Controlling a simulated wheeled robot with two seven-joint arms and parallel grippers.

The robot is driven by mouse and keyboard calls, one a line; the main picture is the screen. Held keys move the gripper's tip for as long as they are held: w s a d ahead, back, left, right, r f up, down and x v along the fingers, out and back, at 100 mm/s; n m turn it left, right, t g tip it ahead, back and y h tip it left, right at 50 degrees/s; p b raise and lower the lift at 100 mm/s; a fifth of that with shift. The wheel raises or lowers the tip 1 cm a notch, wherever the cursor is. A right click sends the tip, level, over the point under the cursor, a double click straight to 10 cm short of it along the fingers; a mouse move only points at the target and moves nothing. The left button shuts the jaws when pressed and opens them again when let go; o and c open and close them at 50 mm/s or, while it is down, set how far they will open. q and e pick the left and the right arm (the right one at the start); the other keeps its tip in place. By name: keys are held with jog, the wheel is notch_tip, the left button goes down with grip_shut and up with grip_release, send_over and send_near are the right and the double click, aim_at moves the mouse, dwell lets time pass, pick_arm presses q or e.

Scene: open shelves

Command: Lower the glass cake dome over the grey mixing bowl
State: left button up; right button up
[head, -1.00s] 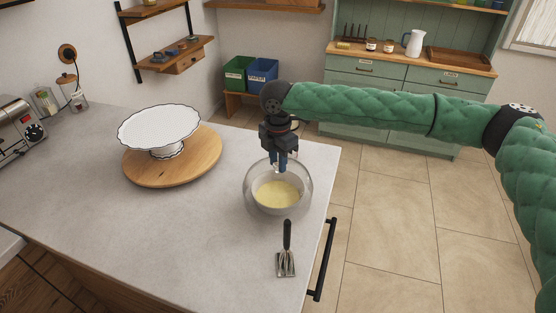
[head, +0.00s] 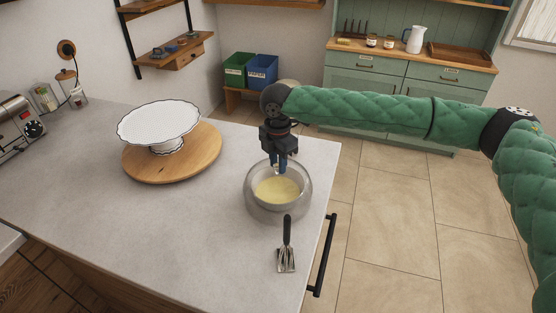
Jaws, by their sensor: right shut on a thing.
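The grey mixing bowl (head: 277,203) stands on the counter near its right edge, with pale yellow batter (head: 277,190) in it. The clear glass cake dome (head: 305,195) is around and over the bowl, which shows through the glass. I cannot tell whether the dome's rim touches the counter. My right gripper (head: 279,168) points down at the top of the dome and is shut on it, most likely by its knob, which the fingers mostly hide. My left gripper is not in view.
A whisk-like utensil with a black handle (head: 287,229) lies just in front of the dome. A white cake stand (head: 158,125) stands on a round wooden board (head: 197,160) to the left. The counter's front left is clear.

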jog(key=shift+f, duration=0.25)
jog(key=o, duration=0.9)
jog(key=shift+o, duration=0.2)
jog(key=shift+f, duration=0.1)
jog(key=shift+r+b, duration=0.5)
jog(key=shift+r, duration=0.35)
notch_tip(320, 180, up, 5)
jog(key=shift+f+b, duration=0.15)
jog(key=shift+b, duration=0.65)
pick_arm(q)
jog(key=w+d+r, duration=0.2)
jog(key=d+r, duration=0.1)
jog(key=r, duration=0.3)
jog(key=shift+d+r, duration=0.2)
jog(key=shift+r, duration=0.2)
pick_arm(e)
jog(key=shift+r, duration=0.75)
